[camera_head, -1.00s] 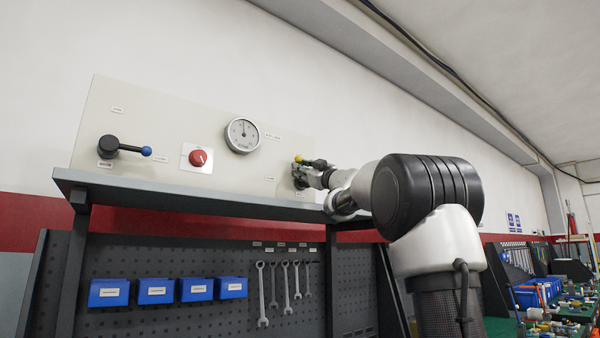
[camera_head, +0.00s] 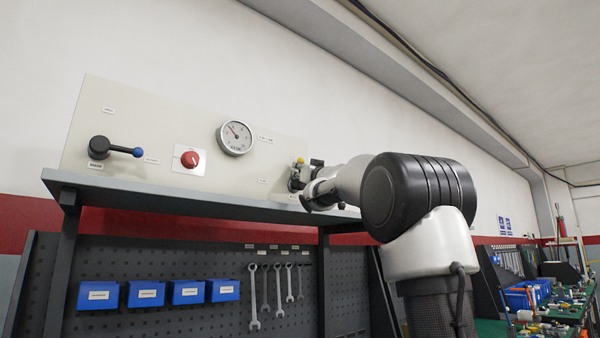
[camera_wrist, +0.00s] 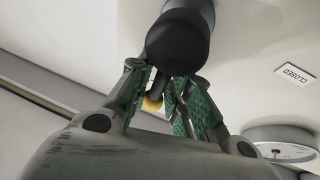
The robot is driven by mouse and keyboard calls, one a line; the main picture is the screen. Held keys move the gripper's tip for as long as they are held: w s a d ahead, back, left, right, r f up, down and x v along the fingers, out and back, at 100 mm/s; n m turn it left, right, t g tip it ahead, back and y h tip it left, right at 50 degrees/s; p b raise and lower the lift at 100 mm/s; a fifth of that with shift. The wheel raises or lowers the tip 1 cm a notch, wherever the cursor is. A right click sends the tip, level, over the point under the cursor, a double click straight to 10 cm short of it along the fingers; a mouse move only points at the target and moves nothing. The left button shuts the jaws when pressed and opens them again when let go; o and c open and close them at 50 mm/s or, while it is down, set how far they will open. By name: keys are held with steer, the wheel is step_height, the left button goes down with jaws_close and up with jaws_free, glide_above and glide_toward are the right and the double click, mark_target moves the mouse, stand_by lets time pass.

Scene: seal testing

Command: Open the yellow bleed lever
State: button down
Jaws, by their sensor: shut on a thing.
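The yellow bleed lever shows in the head view as a yellow ball tip (camera_head: 300,160) at the right end of the pale panel, with a black part beside it. In the wrist view its round black hub (camera_wrist: 178,42) is at top centre, and its yellow ball (camera_wrist: 152,104) sits between my fingers. My gripper (camera_wrist: 165,85) has its green-padded fingers on either side of the lever, shut on it. In the head view my gripper (camera_head: 302,178) is at the panel's right end, and my wrist hides part of the lever.
The panel (camera_head: 215,110) carries a dial gauge (camera_head: 235,137), a red knob (camera_head: 189,160) and a blue-tipped black lever (camera_head: 120,150). A grey shelf (camera_head: 180,196) runs below it. A CLOSED label (camera_wrist: 295,75) shows in the wrist view.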

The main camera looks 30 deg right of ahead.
stand_by(0.3)
steer(key=c, duration=1.5)
jaws_free()
steer(key=shift+d, duration=0.1)
steer(key=v, duration=1.2)
steer(key=shift+f, duration=0.1)
